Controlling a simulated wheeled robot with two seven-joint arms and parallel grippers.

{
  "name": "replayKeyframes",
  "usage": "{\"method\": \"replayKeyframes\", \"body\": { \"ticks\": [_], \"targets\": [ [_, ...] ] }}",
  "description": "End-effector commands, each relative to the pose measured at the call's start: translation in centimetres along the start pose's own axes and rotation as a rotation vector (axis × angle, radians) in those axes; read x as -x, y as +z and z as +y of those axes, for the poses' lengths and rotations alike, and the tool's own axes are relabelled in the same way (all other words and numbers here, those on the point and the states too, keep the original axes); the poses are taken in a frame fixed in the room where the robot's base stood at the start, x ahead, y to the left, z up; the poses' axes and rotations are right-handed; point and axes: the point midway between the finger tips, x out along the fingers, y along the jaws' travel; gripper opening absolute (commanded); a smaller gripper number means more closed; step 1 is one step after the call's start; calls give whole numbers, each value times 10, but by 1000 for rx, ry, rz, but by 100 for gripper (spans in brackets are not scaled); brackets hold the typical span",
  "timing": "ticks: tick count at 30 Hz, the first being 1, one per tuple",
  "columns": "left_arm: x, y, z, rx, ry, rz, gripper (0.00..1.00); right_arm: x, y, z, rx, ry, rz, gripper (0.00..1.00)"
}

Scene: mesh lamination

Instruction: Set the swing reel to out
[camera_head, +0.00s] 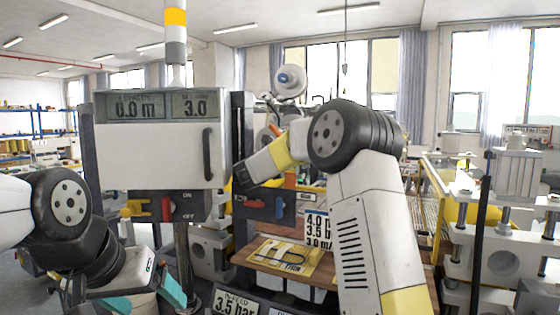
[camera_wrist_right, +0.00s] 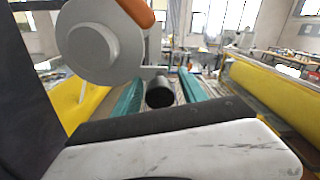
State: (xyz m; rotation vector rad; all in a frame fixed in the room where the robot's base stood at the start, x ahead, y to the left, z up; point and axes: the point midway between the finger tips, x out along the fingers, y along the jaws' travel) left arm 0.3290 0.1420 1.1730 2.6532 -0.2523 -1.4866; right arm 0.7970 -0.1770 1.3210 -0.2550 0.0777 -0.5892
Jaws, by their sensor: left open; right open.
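The likely swing reel is a pale round reel with a blue centre (camera_head: 290,80), behind my right arm in the head view. In the right wrist view a large grey disc (camera_wrist_right: 98,42) with an orange handle (camera_wrist_right: 137,10) fills the upper left. A dark round knob (camera_wrist_right: 160,92) stands below and right of the disc. My right gripper (camera_wrist_right: 161,76) is open, its teal fingers on either side of the knob; contact cannot be told. In the head view its fingers are hidden. My left gripper (camera_head: 146,291) is open and empty at the lower left.
A white control cabinet (camera_head: 158,140) with two displays stands at centre left. A wooden board (camera_head: 262,262) with a yellow sheet lies in front. A yellow roll (camera_wrist_right: 270,95) runs along the right in the wrist view.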

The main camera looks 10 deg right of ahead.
Motion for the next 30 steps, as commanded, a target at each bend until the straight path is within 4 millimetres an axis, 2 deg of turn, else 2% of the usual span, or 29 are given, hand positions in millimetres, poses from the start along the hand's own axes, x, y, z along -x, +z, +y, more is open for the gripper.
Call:
{"method": "replayKeyframes", "body": {
  "ticks": [6,8,14,30],
  "targets": [
    [0,0,0,0,0,0,78,0,0,0,-1,0,0,50],
    [0,0,0,0,0,0,78,0,0,0,-1,0,0,40],
    [0,0,0,0,0,0,78,0,0,0,-1,0,0,1],
    [0,0,0,0,0,0,78,0,0,0,-1,1,0,0]
  ]
}}
